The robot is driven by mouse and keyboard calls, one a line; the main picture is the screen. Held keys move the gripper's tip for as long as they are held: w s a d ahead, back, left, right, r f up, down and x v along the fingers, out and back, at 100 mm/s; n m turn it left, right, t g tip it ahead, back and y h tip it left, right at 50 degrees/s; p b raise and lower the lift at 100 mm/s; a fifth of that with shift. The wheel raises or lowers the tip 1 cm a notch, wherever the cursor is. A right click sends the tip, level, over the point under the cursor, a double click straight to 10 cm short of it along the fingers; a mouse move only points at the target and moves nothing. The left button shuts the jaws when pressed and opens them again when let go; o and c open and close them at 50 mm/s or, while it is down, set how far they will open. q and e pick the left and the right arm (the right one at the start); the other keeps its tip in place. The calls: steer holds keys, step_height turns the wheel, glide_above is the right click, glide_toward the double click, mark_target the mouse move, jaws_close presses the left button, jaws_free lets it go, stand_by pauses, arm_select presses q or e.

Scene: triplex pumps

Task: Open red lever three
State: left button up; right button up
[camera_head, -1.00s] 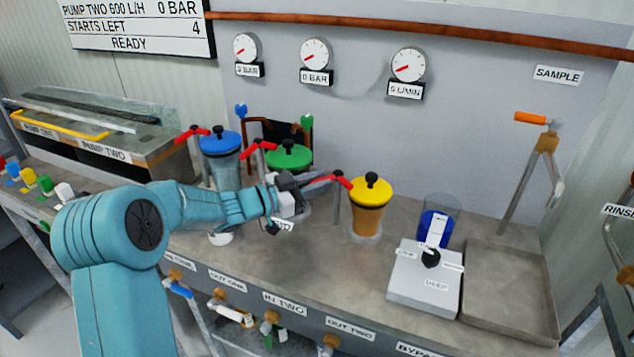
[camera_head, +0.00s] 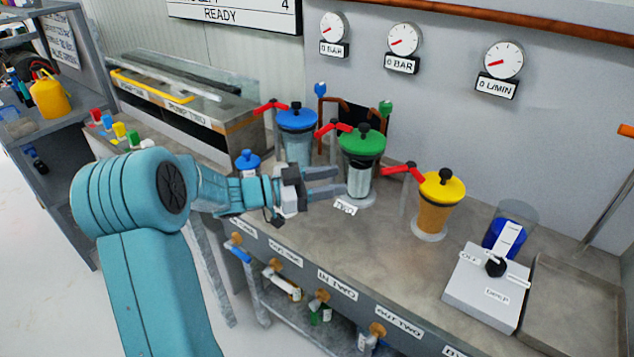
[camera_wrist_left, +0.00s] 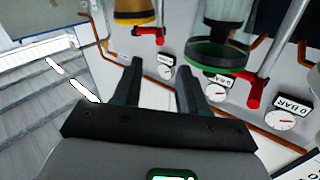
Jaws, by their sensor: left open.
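Three red levers stand on posts beside three canisters: one (camera_head: 270,107) by the blue-topped canister (camera_head: 297,138), one (camera_head: 333,127) by the green-topped canister (camera_head: 361,158), and the third from left (camera_head: 402,171) by the yellow-topped canister (camera_head: 437,205). All three handles point left. My left gripper (camera_head: 338,181) is open and empty, in front of the green-topped canister and left of the third lever, apart from it. In the left wrist view, my open fingers (camera_wrist_left: 158,75) have nothing between them; the third lever (camera_wrist_left: 148,34) shows beyond them. My right gripper is not in view.
A small blue-topped item (camera_head: 248,163) stands behind my left forearm. A grey control box (camera_head: 485,285) with a black knob is at the right. Gauges (camera_head: 405,40) hang on the back wall. Bench (camera_head: 370,262) in front of the canisters is clear.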

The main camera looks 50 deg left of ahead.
arm_select(q)
steer(key=v, duration=0.3)
